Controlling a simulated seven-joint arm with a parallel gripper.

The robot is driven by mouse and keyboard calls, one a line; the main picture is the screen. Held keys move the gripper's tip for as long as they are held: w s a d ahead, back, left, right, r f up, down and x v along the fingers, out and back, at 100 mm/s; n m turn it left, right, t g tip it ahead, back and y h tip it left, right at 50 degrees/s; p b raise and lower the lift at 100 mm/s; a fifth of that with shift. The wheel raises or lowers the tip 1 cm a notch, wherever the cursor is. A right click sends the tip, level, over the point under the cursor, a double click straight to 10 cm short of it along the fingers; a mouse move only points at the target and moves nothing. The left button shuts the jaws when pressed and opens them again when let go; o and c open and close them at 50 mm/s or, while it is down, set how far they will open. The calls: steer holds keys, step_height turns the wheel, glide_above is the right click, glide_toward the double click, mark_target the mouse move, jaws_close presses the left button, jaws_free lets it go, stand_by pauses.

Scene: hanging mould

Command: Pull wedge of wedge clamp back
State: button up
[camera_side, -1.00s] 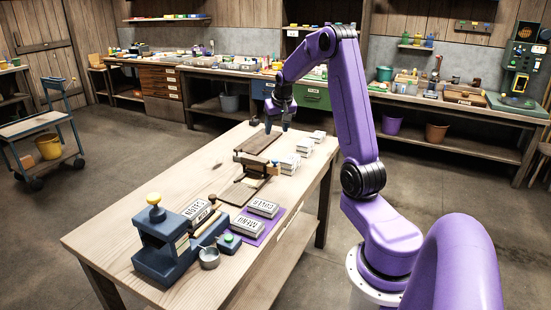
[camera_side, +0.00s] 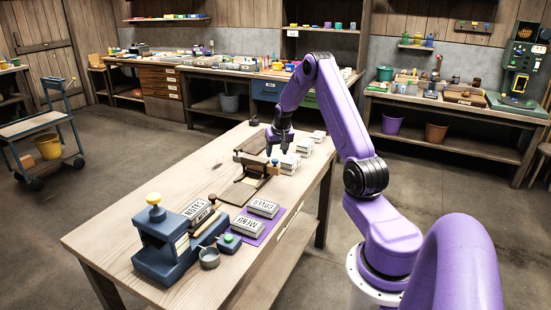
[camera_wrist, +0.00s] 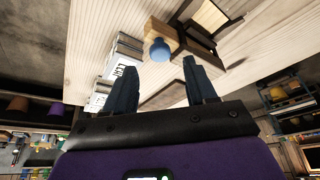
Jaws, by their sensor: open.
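The wedge clamp (camera_side: 256,164) stands on the wooden board on the workbench. Its pale wooden wedge (camera_wrist: 157,30) ends in a round blue knob (camera_wrist: 160,50), which also shows at the clamp's right end in the side view (camera_side: 274,162). My gripper (camera_side: 279,150) is just above the knob end, pointing down. In the wrist view my gripper (camera_wrist: 160,68) is open, with a dark finger on each side and nothing between them. The knob lies just beyond the fingertips, roughly centred between them. I cannot tell the exact gap from tips to knob.
White stacked blocks (camera_side: 290,162) stand close to the right of the clamp. The workbench's left side (camera_side: 180,170) is clear.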

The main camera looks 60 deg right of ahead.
mark_target(275, 160)
steer(key=shift+x, duration=2.25)
